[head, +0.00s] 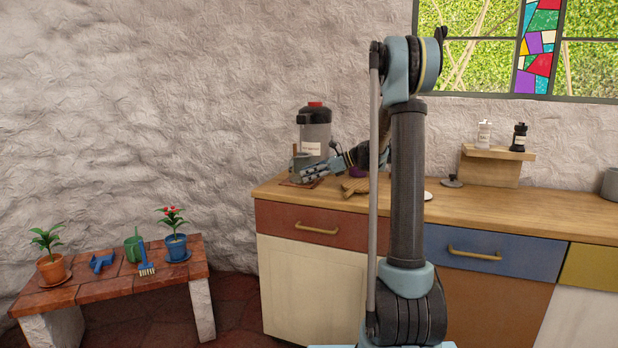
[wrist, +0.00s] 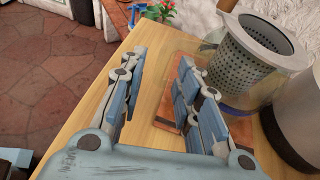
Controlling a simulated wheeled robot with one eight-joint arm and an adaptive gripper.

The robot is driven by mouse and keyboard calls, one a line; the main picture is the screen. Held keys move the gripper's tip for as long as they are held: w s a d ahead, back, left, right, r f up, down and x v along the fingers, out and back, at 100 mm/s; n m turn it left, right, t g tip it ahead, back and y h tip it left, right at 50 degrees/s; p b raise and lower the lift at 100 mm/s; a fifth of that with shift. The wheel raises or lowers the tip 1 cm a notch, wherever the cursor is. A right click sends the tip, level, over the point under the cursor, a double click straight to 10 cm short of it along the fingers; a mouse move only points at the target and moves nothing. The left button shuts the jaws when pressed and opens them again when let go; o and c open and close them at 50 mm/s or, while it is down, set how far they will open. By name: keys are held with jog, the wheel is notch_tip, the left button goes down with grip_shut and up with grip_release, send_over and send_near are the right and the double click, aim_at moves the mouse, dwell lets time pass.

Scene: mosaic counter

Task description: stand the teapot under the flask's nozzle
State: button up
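The flask (head: 314,133), clear-bodied with a red top and a white label, stands at the counter's left end against the wall. Its grey base part seems to show at the right edge of the wrist view (wrist: 302,115). A clear glass teapot with a perforated grey strainer (wrist: 250,62) stands close to the flask, to the right of my gripper's fingers. In the head view it is small and partly behind my gripper (head: 308,172). My gripper's fingers (wrist: 162,58) are apart, with only counter and mat visible between them. The nozzle is not clearly visible.
A reddish-brown mat (wrist: 172,126) lies under the right finger. A wooden item (head: 355,187) and a purple item (head: 357,172) lie close right of my gripper. A shelf (head: 495,153) holds two shakers. The counter front edge is near; a plant bench (head: 110,284) stands left.

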jog(key=v, duration=1.1)
jog(key=s+f+n+h, duration=0.3)
jog(key=s+n, duration=0.2)
jog(key=s, duration=0.7)
jog(key=s+f+n+h, duration=0.3)
jog(key=s+n+h, duration=0.1)
jog(key=s, duration=0.9)
jog(key=s+d+f+n+h, duration=0.3)
jog(key=s+d+f+n, duration=0.1)
jog(key=s+f, duration=0.3)
jog(key=s+d+f+n+h, duration=0.3)
jog(key=s+d+f+n, duration=0.2)
jog(key=s, duration=0.6)
notch_tip(320, 180, down, 2)
jog(key=shift+s+d+f+n, duration=0.1)
jog(key=shift+s+d+n, duration=0.25)
jog(key=shift+n, duration=0.55)
